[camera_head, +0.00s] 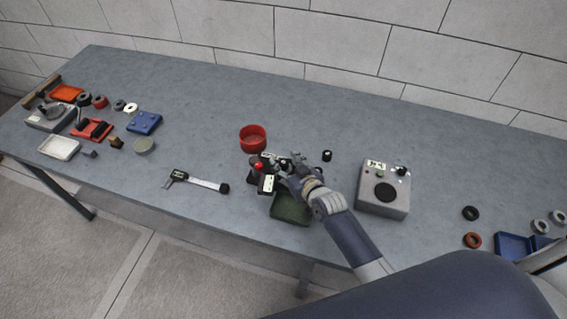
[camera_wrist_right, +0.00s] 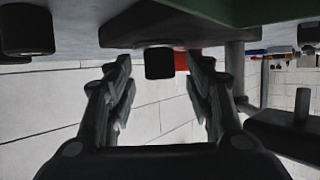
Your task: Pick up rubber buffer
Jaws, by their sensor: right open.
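My right gripper (camera_head: 284,166) is over the middle of the table, by a small dark stand with a red knob (camera_head: 258,166). In the right wrist view, which is upside down, the jaws (camera_wrist_right: 160,66) are open. A small black block, probably the rubber buffer (camera_wrist_right: 159,64), shows between the fingertips with a gap on each side; its depth is hard to judge. In the head view the gripper hides that spot. Another short black cylinder (camera_head: 327,155) stands just right of the gripper and probably shows in the wrist view (camera_wrist_right: 27,32). My left gripper is not in view.
A red bowl (camera_head: 253,144) stands behind the gripper, and a dark green tray (camera_head: 291,212) lies in front, under the arm. A grey box with a black disc (camera_head: 384,203) is to the right. A caliper (camera_head: 196,182) lies left. Several small parts and trays crowd the far left.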

